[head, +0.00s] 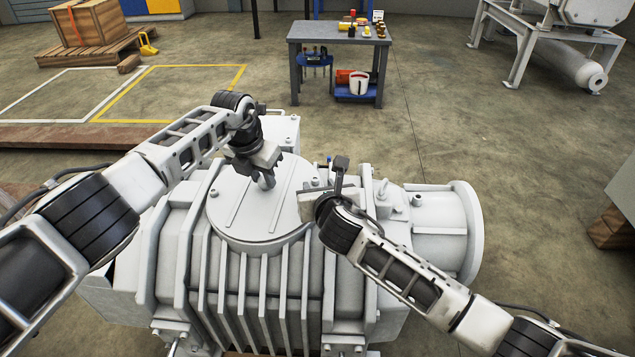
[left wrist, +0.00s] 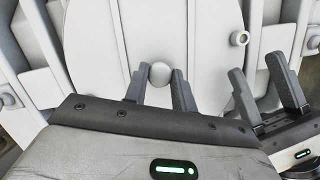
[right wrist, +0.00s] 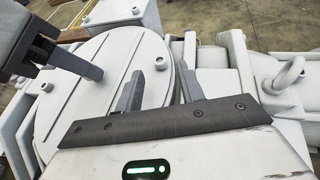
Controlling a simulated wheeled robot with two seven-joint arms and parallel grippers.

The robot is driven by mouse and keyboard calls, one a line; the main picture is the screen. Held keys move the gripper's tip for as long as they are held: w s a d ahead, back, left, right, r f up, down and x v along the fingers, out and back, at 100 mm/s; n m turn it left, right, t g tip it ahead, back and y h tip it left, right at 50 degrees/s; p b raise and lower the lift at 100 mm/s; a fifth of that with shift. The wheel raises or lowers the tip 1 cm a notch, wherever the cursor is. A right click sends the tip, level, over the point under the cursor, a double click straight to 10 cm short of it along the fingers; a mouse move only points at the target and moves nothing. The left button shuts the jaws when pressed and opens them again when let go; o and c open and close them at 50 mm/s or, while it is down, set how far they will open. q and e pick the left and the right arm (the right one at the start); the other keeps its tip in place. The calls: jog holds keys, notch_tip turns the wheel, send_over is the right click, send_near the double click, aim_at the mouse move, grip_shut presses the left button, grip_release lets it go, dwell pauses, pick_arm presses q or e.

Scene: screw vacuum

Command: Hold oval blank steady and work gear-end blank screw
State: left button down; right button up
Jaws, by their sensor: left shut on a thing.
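The oval blank (head: 240,215) is a pale grey ribbed cover lying flat on top of the large grey machine. My left gripper (head: 267,183) is shut on a round pale knob (left wrist: 160,75) standing near the middle of the blank. My right gripper (right wrist: 160,85) is open, its fingers apart over the blank's right edge. It also shows in the left wrist view (left wrist: 258,80). A small screw head (left wrist: 240,38) sits at the blank's edge just beyond those fingers. Another screw (right wrist: 47,87) sits at the opposite edge. I cannot tell which is the gear-end screw.
The machine's round flange (head: 460,225) sticks out to the right, and a lifting ring (right wrist: 290,72) stands near my right gripper. A workbench (head: 340,40) with small items and a bucket stands behind. A wooden crate (head: 90,22) is far left.

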aim_at(315, 180)
jog(key=shift+x, duration=1.5)
grip_shut()
jog(key=shift+a+m+h, duration=0.15)
jog(key=shift+m+h, duration=0.15)
jog(key=m+h, duration=0.1)
jog(key=h, duration=0.1)
jog(key=m+h, duration=0.1)
jog(key=m, duration=0.1)
jog(key=shift+a+h, duration=0.4)
jog(key=shift+w+a+f+m+g+h, duration=0.1)
jog(key=shift+m+g+h, duration=0.15)
jog(key=shift+m+h, duration=0.35)
jog(key=shift+a+m+g+h, duration=0.1)
jog(key=shift+m+g+h, duration=0.15)
jog(key=shift+m+h, duration=0.35)
